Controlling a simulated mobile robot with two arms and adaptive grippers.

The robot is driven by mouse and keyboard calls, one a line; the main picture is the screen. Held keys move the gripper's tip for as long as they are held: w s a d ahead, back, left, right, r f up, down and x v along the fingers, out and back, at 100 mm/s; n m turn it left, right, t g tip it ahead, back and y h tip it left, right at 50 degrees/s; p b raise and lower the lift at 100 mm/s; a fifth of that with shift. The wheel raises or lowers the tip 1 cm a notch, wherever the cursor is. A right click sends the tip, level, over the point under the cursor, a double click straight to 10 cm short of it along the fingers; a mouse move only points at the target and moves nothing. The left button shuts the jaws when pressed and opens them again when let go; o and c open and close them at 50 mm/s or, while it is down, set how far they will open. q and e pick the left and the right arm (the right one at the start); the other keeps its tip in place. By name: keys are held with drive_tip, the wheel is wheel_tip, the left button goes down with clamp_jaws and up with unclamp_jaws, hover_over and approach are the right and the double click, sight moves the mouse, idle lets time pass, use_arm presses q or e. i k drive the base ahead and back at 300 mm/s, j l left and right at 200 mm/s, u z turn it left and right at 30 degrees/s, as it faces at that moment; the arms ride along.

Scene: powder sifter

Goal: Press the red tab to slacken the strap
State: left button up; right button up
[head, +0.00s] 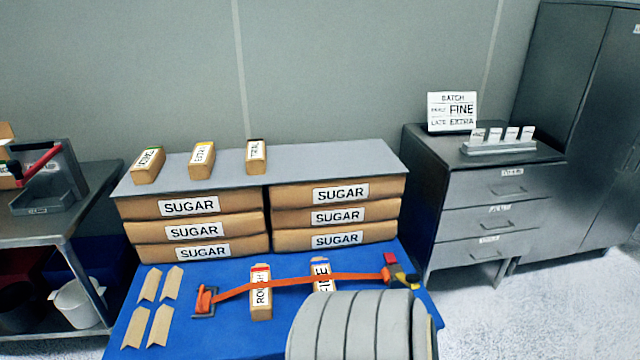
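An orange strap (290,282) runs across the blue surface (215,335) from a dark frame-like buckle (204,301) at left to a fitting at right. The red tab (391,259) sticks up at that right end, with a small yellow and dark part (408,281) beside it. The strap passes over a carton marked ROUGH (260,304) and a second carton (322,269) whose label is partly hidden. Neither gripper can be made out. A large grey ribbed body, seemingly part of me, covers the front right of the blue surface.
Stacked SUGAR sacks (190,206) stand behind, under a grey board (300,163) carrying three small cartons (202,159). Tan angle pieces (160,326) lie at left.

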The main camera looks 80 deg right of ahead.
sight(390, 259)
drive_tip(key=z, duration=3.1)
drive_tip(key=i+j+z, duration=0.45)
drive_tip(key=j+z, duration=0.3)
drive_tip(key=i+j+z, duration=0.15)
drive_tip(key=j+z, duration=0.2)
